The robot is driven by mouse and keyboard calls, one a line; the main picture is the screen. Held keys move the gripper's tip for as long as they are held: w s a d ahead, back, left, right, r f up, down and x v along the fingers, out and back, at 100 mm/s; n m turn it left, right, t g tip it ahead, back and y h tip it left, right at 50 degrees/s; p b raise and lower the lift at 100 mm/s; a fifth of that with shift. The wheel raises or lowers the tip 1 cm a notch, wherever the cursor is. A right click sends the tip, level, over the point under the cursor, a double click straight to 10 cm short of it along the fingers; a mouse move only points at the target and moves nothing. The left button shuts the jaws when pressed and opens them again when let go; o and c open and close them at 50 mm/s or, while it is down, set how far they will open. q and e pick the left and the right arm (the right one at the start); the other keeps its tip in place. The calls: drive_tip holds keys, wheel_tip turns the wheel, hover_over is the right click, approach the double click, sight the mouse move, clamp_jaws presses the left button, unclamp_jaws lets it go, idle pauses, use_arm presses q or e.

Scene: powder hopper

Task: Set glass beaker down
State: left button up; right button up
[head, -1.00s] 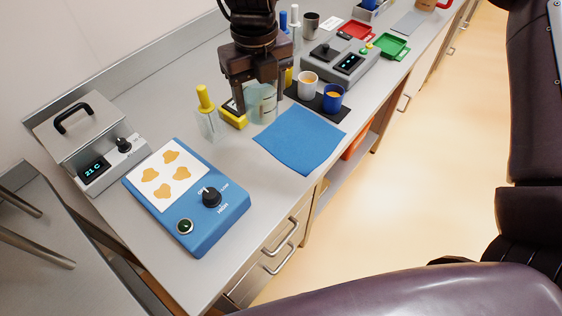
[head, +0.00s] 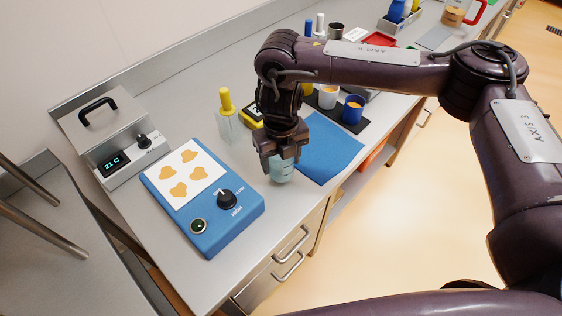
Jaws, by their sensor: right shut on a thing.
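The glass beaker (head: 282,171) is a clear, pale bluish vessel in the head view. It is upright at the front part of the bench, between the blue hot-plate device and the blue mat. My right gripper (head: 281,157) is shut on the beaker from above, with its fingers on either side of the upper part. The fingers hide part of the rim. I cannot tell whether the base touches the bench. My left gripper is not in view.
The blue device (head: 208,200) with a white top and dark knob stands left of the beaker. The blue mat (head: 330,148) lies to the right. A yellow-topped bottle (head: 227,120) stands behind. White and blue cups (head: 352,109) stand beyond the mat. Bare bench (head: 270,215) shows in front.

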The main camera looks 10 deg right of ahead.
drive_tip(key=shift+w+f, duration=0.1)
drive_tip(key=shift+f, duration=0.65)
drive_tip(key=shift+f, duration=0.15)
drive_tip(key=o, duration=1.1)
drive_tip(key=shift+o, duration=0.2)
drive_tip(key=shift+r, duration=0.35)
wheel_tip(320, 180, up, 12)
drive_tip(key=shift+f, duration=0.2)
